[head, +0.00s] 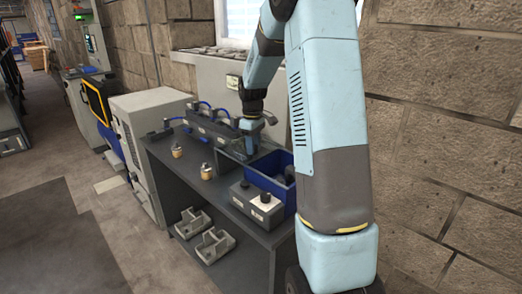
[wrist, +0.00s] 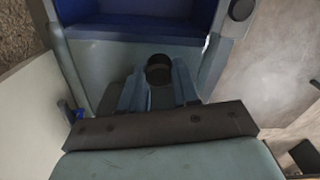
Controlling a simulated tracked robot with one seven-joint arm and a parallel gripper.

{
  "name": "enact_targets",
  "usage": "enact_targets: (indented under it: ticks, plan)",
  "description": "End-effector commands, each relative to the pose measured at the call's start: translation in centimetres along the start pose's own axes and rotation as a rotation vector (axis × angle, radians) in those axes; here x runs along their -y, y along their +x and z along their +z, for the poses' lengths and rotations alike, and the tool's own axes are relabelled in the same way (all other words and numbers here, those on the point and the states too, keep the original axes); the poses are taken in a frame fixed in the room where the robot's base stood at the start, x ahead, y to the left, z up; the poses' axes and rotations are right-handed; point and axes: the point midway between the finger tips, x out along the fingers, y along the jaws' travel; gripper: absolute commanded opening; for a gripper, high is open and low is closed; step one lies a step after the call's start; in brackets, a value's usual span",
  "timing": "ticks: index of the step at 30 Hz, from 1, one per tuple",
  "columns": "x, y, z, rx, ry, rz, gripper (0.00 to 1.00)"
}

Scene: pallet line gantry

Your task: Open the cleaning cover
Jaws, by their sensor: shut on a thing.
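My gripper (head: 251,140) reaches down over the back of the grey workbench, just behind the blue bin. In the wrist view my gripper (wrist: 158,88) has its two fingers closed on either side of a round black knob (wrist: 159,68). The knob sits in front of a flat grey-green panel (wrist: 96,62), which may be the cleaning cover; I cannot tell for sure. The panel lies beside the blue bin (wrist: 135,22) at the top of the wrist view. In the head view the arm and gripper hide the knob, and the cover is not clear.
The blue bin (head: 281,162) stands right of the gripper, with a grey box with black knobs (head: 257,205) in front. Two small tan-and-white pieces (head: 207,172) stand on the bench (head: 180,170). Grey brackets (head: 214,245) lie on the lower shelf. A stone wall (head: 450,130) is at right.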

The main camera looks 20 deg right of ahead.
Motion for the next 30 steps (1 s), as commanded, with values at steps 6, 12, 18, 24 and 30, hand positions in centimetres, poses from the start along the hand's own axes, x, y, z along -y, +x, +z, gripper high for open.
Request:
enact_targets:
  ticks: [6, 12, 18, 24, 30]
  plan:
    - [-0.05, 0.05, -0.52, 0.0, 0.001, -0.002, 0.0]
    - [-0.03, 0.05, -0.5, 0.0, 0.0, -0.002, 0.0]
    - [-0.04, 0.04, -0.5, 0.0, 0.0, -0.001, 0.49]
    - [-0.04, 0.02, -0.5, 0.0, -0.001, 0.0, 0.56]
    - [-0.06, -0.37, -0.5, 0.0, -0.001, 0.0, 0.56]
